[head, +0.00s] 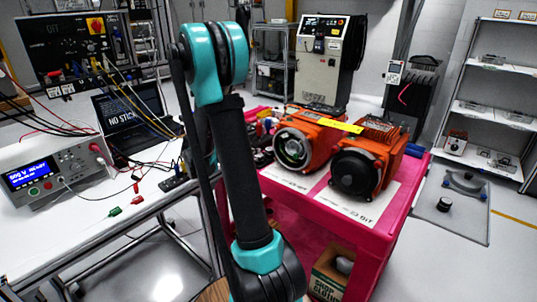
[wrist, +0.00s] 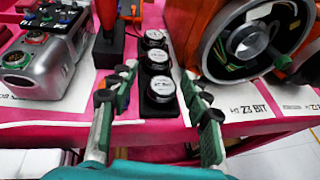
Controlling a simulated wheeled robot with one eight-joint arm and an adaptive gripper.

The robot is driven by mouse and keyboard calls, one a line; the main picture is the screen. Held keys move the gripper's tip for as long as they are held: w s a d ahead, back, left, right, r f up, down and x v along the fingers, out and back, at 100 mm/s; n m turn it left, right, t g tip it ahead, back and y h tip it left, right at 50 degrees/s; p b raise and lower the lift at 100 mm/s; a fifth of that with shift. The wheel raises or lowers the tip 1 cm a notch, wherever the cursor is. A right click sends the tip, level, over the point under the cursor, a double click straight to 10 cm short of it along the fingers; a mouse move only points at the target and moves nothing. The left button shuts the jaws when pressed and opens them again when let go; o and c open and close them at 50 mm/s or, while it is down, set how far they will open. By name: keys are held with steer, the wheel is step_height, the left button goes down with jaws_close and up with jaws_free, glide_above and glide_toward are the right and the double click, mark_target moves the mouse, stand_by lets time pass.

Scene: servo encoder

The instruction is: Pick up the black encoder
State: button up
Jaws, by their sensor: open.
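Several black round encoders with pale printed labels stand in a row on a dark narrow holder (wrist: 161,109) in the wrist view. The far one (wrist: 155,38), the middle one (wrist: 157,59) and the near one (wrist: 161,88) lie in line between my fingers. My gripper (wrist: 159,74) is open and empty, with one finger on each side of the row. The fingers look apart from the encoders; their height above them is hard to tell. In the head view my arm hides the gripper and the encoders.
An orange motor (wrist: 210,30) with an open end stands close to the right finger. A grey connector box (wrist: 50,65) and a red-and-black object (wrist: 108,35) stand left. The pink cart (head: 405,205) also carries a second orange motor (head: 375,150).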

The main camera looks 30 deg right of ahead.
mark_target(269, 149)
steer(key=x, duration=0.6)
steer(key=shift+d, duration=0.15)
steer(key=x, duration=0.5)
steer(key=shift+w+f, duration=0.1)
steer(key=shift+f, duration=0.25)
steer(key=c, duration=1)
